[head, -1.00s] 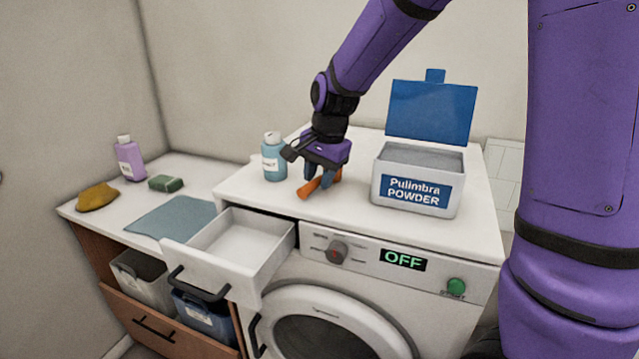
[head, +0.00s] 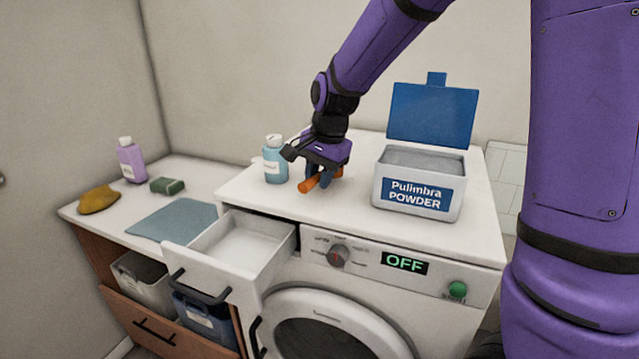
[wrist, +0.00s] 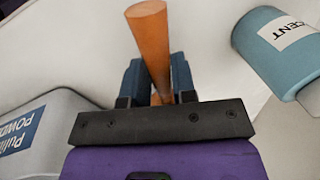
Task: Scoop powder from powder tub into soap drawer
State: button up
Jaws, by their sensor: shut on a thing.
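My gripper (head: 325,178) is shut on an orange rod-like handle (head: 306,186) over the washer top, left of the powder tub. In the wrist view the handle (wrist: 148,40) stands out between the dark blue fingers (wrist: 153,85). No scoop bowl can be made out; the gripper hides the handle's other end. The white powder tub (head: 385,192), labelled "Pulimbra POWDER", stands with its blue lid (head: 432,112) up and grey powder (head: 422,160) inside. The white soap drawer (head: 218,275) is pulled out of the washer front, and its inside looks empty.
A teal bottle (head: 275,165) stands just left of my gripper. The washer top in front of my gripper is clear.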

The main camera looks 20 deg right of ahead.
aim_at(319, 174)
notch_tip(319, 174, up, 8)
jog(key=shift+r, duration=0.1)
grip_shut()
